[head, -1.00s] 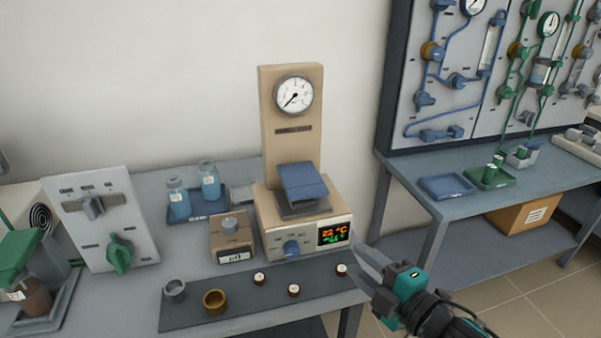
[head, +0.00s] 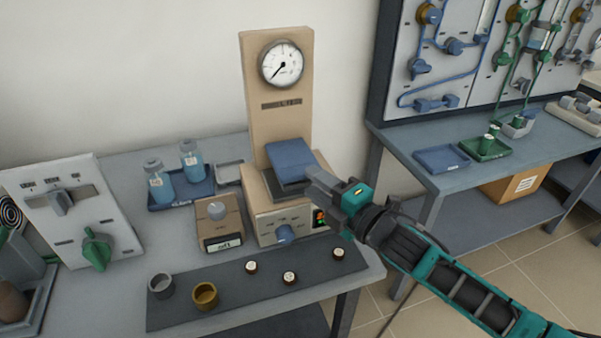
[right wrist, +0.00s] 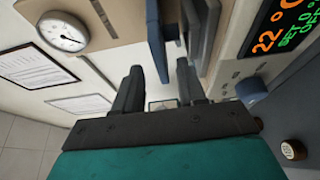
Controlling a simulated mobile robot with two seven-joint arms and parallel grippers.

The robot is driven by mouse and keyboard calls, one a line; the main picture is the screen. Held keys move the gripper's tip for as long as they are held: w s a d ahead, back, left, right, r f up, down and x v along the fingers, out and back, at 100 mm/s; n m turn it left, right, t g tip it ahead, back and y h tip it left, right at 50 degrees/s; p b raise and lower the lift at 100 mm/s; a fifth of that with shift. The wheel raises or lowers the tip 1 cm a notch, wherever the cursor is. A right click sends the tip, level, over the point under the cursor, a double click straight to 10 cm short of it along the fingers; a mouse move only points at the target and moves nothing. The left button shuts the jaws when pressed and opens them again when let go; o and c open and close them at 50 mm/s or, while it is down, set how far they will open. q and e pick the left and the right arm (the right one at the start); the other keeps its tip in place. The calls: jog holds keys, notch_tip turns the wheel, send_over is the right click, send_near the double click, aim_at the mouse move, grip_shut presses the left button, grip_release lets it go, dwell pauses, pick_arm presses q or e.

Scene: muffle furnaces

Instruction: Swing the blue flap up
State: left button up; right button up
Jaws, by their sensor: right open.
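The blue flap (head: 289,160) lies lowered, slightly tilted, over a dark base on top of the beige furnace unit (head: 264,217). My right gripper (head: 313,182) is at the flap's right front edge, its fingers partly hidden by its own body in the head view. In the right wrist view the flap (right wrist: 156,40) shows nearly edge-on, ahead of and between the two open fingertips (right wrist: 159,75). I cannot tell whether a finger touches it. The gripper holds nothing. My left gripper is not in view.
A tall beige panel with a round gauge (head: 283,63) stands behind the flap. A blue knob (head: 284,234) and a lit display (head: 320,218) are on the front. Small capped vials and two cups (head: 205,295) stand on the dark mat (head: 235,318). Blue bottles (head: 158,183) stand left.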

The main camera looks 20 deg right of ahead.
aim_at(301, 171)
jog(key=shift+x, duration=2.6)
grip_shut()
